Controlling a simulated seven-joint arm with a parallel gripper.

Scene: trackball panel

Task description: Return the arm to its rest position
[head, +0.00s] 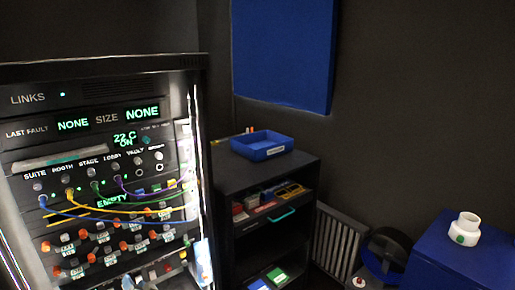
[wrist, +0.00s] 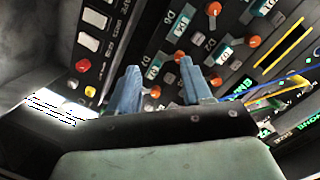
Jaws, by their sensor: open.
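My gripper (wrist: 160,84) shows in the wrist view as two pale blue fingers with a clear gap between them. It is open and nothing is held. Behind the fingers is the dark panel with orange-tipped knobs, small labels and a red button (wrist: 83,65). In the head view the same tall rack panel (head: 100,88) fills the left side, with lit green readouts and several coloured cables plugged in a row. Pale shapes at the rack's lower edge in the head view may be part of my arm; I cannot tell. Whether the fingers touch the panel is unclear.
A black shelf unit (head: 229,178) stands right of the rack, with a blue tray (head: 261,145) on top. A blue cabinet (head: 450,252) bearing a white cup-like object (head: 466,229) is at the far right. A ribbed radiator (head: 337,243) and dark bin (head: 385,252) stand between.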

